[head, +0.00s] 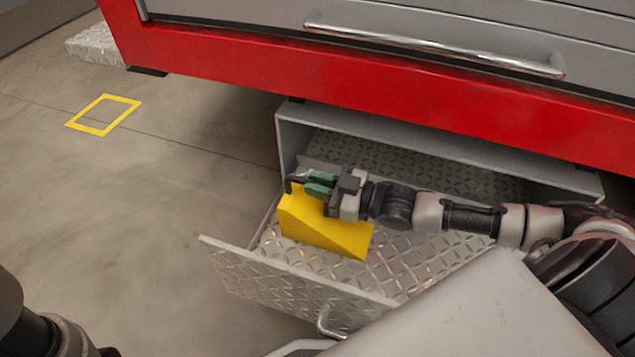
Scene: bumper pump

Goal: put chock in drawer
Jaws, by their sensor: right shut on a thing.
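The yellow wedge-shaped chock (325,228) is in the open drawer (415,270), over its diamond-plate floor near the drawer's left side. My right gripper (312,185) reaches in from the right and is shut on the chock's upper part. Whether the chock's underside touches the drawer floor is hard to tell. The drawer is pulled out from a grey housing (435,148) under the red cabinet. My left gripper is not in view; only part of my left arm shows at the lower left.
The red cabinet (400,105) with a chrome handle (435,47) overhangs the drawer's back. The drawer's front panel (285,285) has a metal handle (325,322). A yellow square outline (103,114) marks the floor at the left, where the concrete is clear.

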